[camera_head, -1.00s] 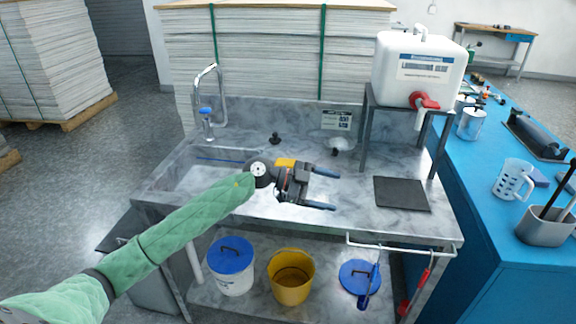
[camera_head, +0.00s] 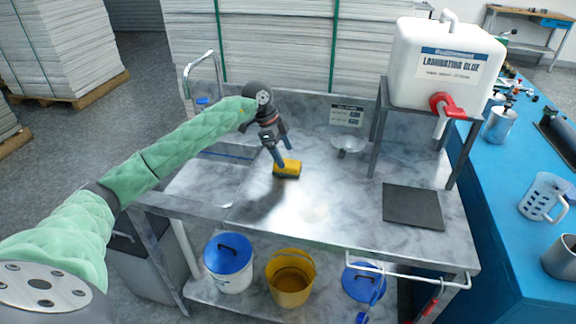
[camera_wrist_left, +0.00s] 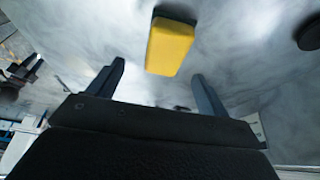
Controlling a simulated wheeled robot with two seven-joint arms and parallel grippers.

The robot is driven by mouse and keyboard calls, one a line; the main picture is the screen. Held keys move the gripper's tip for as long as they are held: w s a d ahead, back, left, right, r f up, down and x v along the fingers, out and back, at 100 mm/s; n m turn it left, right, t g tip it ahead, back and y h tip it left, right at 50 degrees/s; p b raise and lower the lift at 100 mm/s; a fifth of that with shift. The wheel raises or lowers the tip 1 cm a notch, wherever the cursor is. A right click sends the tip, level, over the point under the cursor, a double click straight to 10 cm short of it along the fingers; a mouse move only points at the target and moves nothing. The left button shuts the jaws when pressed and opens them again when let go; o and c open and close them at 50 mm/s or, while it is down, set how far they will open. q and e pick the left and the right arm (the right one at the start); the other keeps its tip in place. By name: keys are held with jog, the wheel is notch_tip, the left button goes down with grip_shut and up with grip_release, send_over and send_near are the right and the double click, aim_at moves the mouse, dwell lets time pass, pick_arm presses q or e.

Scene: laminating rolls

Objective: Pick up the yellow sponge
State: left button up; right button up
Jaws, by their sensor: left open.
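The yellow sponge (camera_head: 288,168), with a dark underside, lies on the grey marbled counter (camera_head: 330,205) right of the sink. My left gripper (camera_head: 281,153) points down at it from above and behind, with its blue fingers apart. In the left wrist view the sponge (camera_wrist_left: 171,46) shows beyond and between the two open fingertips (camera_wrist_left: 157,75), with nothing held. Whether a finger touches the sponge cannot be told. My right gripper is not in view.
A white glue tank (camera_head: 447,65) stands on a metal frame at the right, above a dark mat (camera_head: 413,206). A small funnel (camera_head: 346,145) is at the back. The counter's front middle is clear.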

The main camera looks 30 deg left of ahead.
aim_at(287, 163)
pick_arm(q)
jog(key=shift+w+f, duration=0.15)
jog(key=shift+f, duration=0.2)
jog(key=shift+w+d+f+p, duration=0.1)
jog(key=shift+f+p, duration=0.25)
jog(key=shift+f, duration=0.05)
jog(key=shift+a+p+x, duration=0.2)
jog(key=shift+p+x, duration=0.2)
jog(key=shift+x, duration=1.6)
jog(key=shift+a, duration=0.1)
jog(key=c, duration=1.1)
jog(key=shift+c, duration=0.2)
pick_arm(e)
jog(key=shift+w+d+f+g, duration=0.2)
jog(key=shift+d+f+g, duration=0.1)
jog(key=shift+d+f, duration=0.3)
pick_arm(q)
jog(key=shift+r, duration=0.15)
